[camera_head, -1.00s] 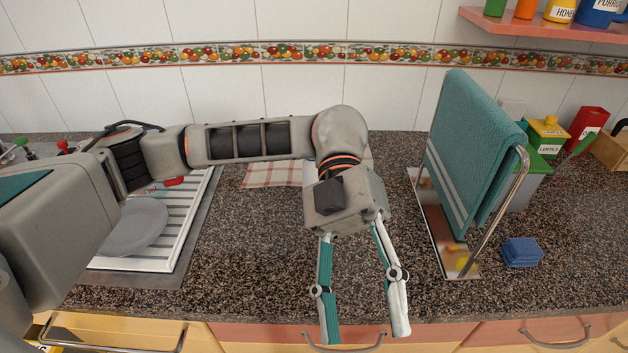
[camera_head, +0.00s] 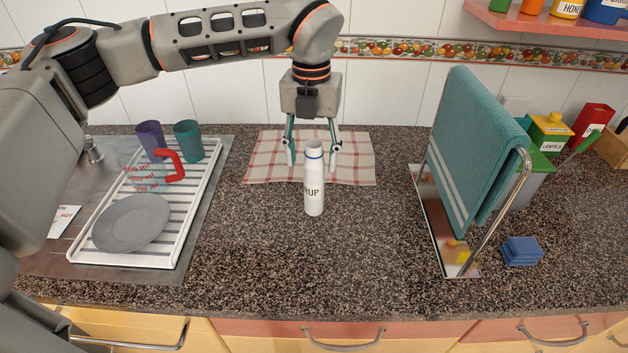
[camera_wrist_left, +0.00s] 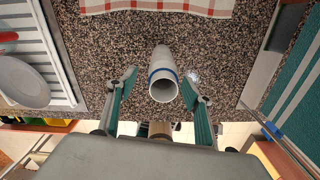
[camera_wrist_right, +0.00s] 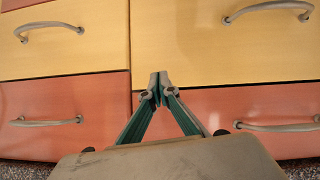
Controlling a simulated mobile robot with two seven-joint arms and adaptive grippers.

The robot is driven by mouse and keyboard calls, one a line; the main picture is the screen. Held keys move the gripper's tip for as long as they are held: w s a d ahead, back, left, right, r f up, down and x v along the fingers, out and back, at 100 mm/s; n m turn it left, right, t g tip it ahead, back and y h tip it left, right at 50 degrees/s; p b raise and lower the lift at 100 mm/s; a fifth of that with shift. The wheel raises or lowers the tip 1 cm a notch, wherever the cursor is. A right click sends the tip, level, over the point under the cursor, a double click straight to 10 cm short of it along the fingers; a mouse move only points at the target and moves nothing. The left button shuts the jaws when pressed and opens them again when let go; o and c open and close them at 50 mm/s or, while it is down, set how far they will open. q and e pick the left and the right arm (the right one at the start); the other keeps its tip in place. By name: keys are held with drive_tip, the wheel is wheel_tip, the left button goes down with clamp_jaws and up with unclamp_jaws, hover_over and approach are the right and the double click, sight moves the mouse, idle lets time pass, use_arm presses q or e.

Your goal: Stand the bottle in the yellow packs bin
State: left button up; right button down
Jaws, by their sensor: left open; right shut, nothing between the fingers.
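The white bottle (camera_head: 314,190), with a blue ring near its neck and dark lettering ending in "UP", stands upright on the counter. My left gripper (camera_head: 312,164) points down with its fingers open, close behind the bottle's upper part in the head view. In the left wrist view the bottle (camera_wrist_left: 163,78) shows from above, mouth towards me, between the spread fingers; I see no finger closed on it. My right gripper (camera_wrist_right: 158,88) is shut and empty, facing drawer fronts. A yellow thing (camera_wrist_left: 58,123) shows partly below the counter edge; I cannot tell if it is the packs bin.
A drying rack (camera_head: 84,240) with a grey plate (camera_head: 131,223) and cups is at the left. A checked cloth (camera_head: 262,160) lies behind the bottle. A towel stand with a teal towel (camera_head: 470,150) and blue sponges (camera_head: 522,250) are at the right. The counter's front middle is clear.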

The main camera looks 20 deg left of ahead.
sight(314, 170)
use_arm(q)
drive_tip(key=shift+w+d+f+p, duration=0.1)
drive_tip(key=shift+w+f+p, duration=0.15)
drive_tip(key=shift+f, duration=0.95)
drive_tip(key=shift+w+f+p, duration=0.1)
drive_tip(key=shift+f+p, duration=0.2)
drive_tip(key=shift+f, duration=0.85)
drive_tip(key=c, duration=1.3)
drive_tip(key=shift+c, duration=0.4)
drive_tip(key=shift+r, duration=0.15)
